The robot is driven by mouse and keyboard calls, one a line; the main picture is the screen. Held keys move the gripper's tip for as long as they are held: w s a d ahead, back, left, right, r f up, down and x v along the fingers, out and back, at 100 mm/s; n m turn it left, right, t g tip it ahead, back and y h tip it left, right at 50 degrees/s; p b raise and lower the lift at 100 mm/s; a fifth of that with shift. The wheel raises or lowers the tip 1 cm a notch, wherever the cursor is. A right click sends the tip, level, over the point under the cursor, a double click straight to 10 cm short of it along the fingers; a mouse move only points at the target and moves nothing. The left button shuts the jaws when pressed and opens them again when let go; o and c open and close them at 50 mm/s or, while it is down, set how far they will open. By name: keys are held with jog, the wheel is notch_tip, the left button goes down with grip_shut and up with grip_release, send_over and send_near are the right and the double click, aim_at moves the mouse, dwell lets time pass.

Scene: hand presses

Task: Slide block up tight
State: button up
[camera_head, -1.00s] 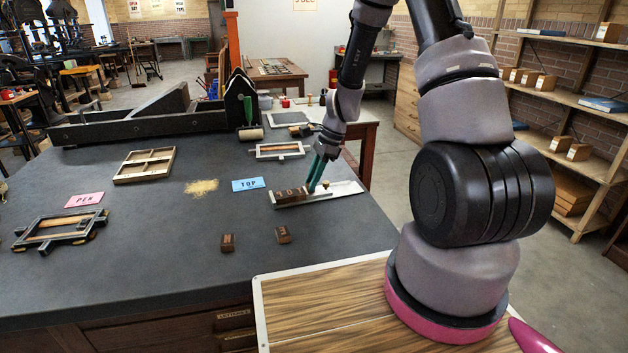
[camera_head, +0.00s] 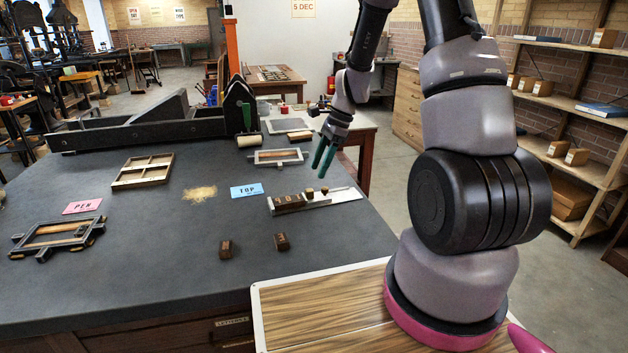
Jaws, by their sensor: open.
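A shallow metal tray (camera_head: 342,198) lies on the dark table, with a row of brown letter blocks (camera_head: 289,201) at its left end. A small dark upright piece (camera_head: 310,194) stands at the right end of the row. A small knob (camera_head: 325,190) shows just right of it. I cannot tell whether the upright piece touches the row. My gripper (camera_head: 322,163) has green fingers pointing down, is open and empty, and hangs above the tray, apart from the blocks.
Two loose letter blocks (camera_head: 225,249) (camera_head: 281,241) lie in front of the tray. A blue TOP card (camera_head: 247,190) is left of it. A small frame (camera_head: 278,157) lies behind, and a wooden divided tray (camera_head: 143,171) is farther left.

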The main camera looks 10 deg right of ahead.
jog(key=shift+v, duration=1.9)
jog(key=shift+r, duration=0.1)
jog(key=s+r+n+t+h, duration=0.1)
jog(key=s+r+n+t, duration=0.2)
jog(key=s+r+n, duration=0.3)
jog(key=s+d+r+n+t+h, duration=0.1)
jog(key=s+r+n+t, duration=0.3)
jog(key=s+r, duration=1.1)
notch_tip(320, 180, up, 6)
jog(key=n, duration=0.3)
jog(key=shift+s+d+f+t+h, duration=0.2)
jog(key=shift+s+f+t+h, duration=0.05)
jog(key=shift+t+h, duration=0.05)
